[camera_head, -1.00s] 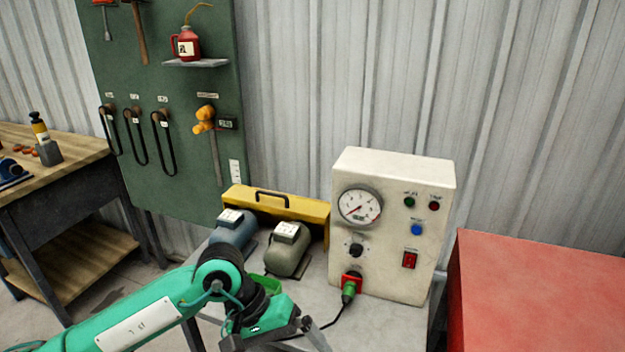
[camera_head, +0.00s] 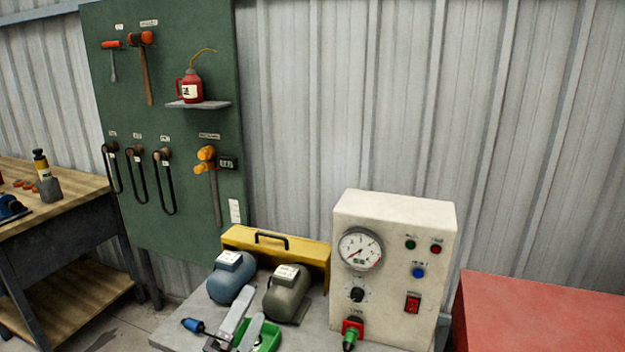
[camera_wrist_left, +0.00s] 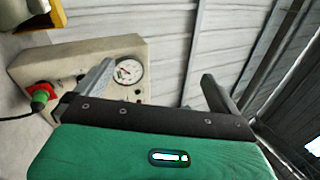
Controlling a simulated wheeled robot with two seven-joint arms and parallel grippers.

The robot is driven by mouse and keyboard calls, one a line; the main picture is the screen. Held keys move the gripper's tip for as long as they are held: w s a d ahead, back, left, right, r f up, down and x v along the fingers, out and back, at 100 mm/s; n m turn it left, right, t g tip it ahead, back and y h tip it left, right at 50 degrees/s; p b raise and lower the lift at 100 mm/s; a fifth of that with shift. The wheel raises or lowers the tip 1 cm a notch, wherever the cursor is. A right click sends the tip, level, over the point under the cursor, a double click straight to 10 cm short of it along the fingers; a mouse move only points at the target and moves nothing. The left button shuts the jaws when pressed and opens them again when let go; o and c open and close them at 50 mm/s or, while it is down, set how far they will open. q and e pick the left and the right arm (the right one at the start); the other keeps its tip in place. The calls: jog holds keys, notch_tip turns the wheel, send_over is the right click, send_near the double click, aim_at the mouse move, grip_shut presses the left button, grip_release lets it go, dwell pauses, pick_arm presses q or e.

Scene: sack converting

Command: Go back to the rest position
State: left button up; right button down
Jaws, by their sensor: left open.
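The white control box (camera_head: 392,260) stands beyond and to the right of the fingers in the head view. It also shows behind the left finger in the wrist view (camera_wrist_left: 45,68). My right gripper is in neither view.
A red surface (camera_head: 540,315) is at right, a wooden workbench (camera_head: 75,198) at left.

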pick_arm(q)
jog(key=s+a+f+n+g+y, duration=0.2)
jog(key=a+f+n+g+y, duration=0.25)
jog(key=f+n, duration=0.35)
jog(key=s+a+f+n+g+y, duration=0.25)
jog(key=a+f+n+y, duration=0.35)
jog(key=f, duration=0.4)
jog(key=s+a+f+n+g+h, duration=0.1)
jog(key=s+f+n+g, duration=0.35)
jog(key=s+f, duration=0.35)
jog(key=s+a+f+n+g+h, duration=0.1)
jog(key=s+f+n+g, duration=0.4)
jog(key=s, duration=0.6)
notch_tip(320, 180, down, 26)
jog(key=m+g+p, duration=0.1)
jog(key=g+p, duration=0.1)
jog(key=p, duration=0.1)
jog(key=s+a+f+g+p, duration=0.1)
jog(key=s+a+f+p, duration=0.2)
jog(key=s+f, duration=1.5)
jog(key=shift+s+a+f, duration=0.15)
jog(key=shift+s+a, duration=0.05)
jog(key=shift+s, duration=0.25)
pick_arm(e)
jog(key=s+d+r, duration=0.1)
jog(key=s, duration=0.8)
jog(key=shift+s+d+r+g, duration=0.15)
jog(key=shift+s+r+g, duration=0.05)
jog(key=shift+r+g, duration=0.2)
